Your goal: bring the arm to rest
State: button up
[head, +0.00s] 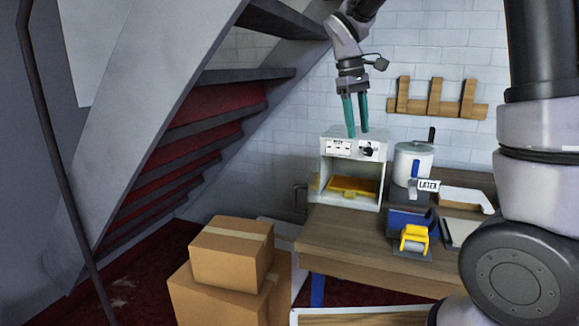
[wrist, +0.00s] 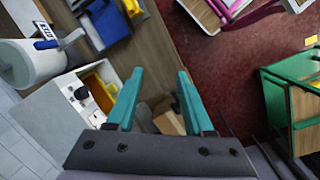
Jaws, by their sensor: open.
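My gripper (head: 356,116) has two teal fingers pointing down, spread apart with nothing between them. In the head view it appears over the top of a white box-shaped unit (head: 327,165) with a dial and a yellow tray inside. I cannot tell the exact gap between the fingertips and the unit. The wrist view also shows the open fingers (wrist: 155,100), with the white unit (wrist: 45,120) to their left.
A wooden table (head: 330,235) bears a white pot labelled LATEX (head: 408,162), a blue-and-yellow tape dispenser (head: 413,238) and the unit. Cardboard boxes (head: 230,255) stand left of it, below a staircase (head: 190,120). A wooden rack (head: 430,108) hangs on the brick wall.

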jog(key=s+d+r+m+t+y, duration=0.2)
jog(key=s+d+r+m+t, duration=0.1)
jog(key=s+m, duration=0.3)
jog(key=s+d+r+m+t+y, duration=0.2)
jog(key=s+d+r+m+t, duration=0.2)
jog(key=s, duration=0.7)
jog(key=shift+s+d+m+t, duration=0.3)
jog(key=shift+d+m, duration=0.1)
jog(key=shift+m, duration=0.5)
jog(key=shift+a, duration=0.15)
